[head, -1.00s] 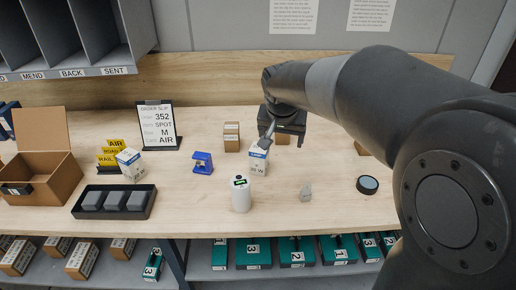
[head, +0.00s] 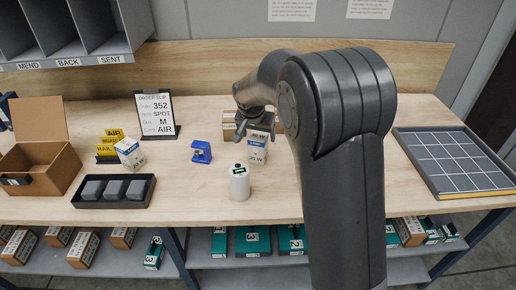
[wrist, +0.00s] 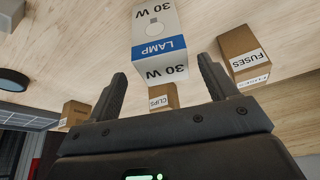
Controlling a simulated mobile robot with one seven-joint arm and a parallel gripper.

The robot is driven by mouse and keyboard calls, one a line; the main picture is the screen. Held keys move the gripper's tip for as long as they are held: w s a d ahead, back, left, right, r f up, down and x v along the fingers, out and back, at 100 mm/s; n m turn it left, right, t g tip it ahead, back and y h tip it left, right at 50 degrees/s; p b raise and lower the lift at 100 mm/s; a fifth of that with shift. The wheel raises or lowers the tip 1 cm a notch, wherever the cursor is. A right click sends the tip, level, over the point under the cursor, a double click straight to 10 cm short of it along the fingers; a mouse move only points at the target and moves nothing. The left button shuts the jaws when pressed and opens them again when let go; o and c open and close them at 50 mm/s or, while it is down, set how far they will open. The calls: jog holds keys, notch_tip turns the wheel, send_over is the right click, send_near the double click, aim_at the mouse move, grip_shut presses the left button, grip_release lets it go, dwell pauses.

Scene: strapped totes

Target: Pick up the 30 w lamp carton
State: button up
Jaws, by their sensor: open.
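The 30 W lamp carton (head: 257,151) is white with a blue band and stands on the table. In the wrist view the carton (wrist: 160,42) shows "30 W" and "LAMP", upside down, just beyond the fingertips and roughly centred between them. My gripper (head: 256,130) is above and close to the carton in the head view. In the wrist view its two fingers (wrist: 162,78) are apart with nothing held between them. A second white and blue lamp carton (head: 130,154) stands to the left; its wattage is too small to read surely.
A fuses carton (wrist: 241,58) and a clips carton (wrist: 162,97) stand close to the lamp carton. A white cylinder (head: 239,182) stands in front, a blue object (head: 201,152) to the left. A gridded tray (head: 404,146) lies at the right. My arm hides part of the table.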

aim_at(258, 136)
jog(key=x, duration=0.5)
jog(key=shift+w+a, duration=0.15)
jog(key=shift+c, duration=0.2)
jog(key=c, duration=1)
jog(key=shift+c, duration=0.2)
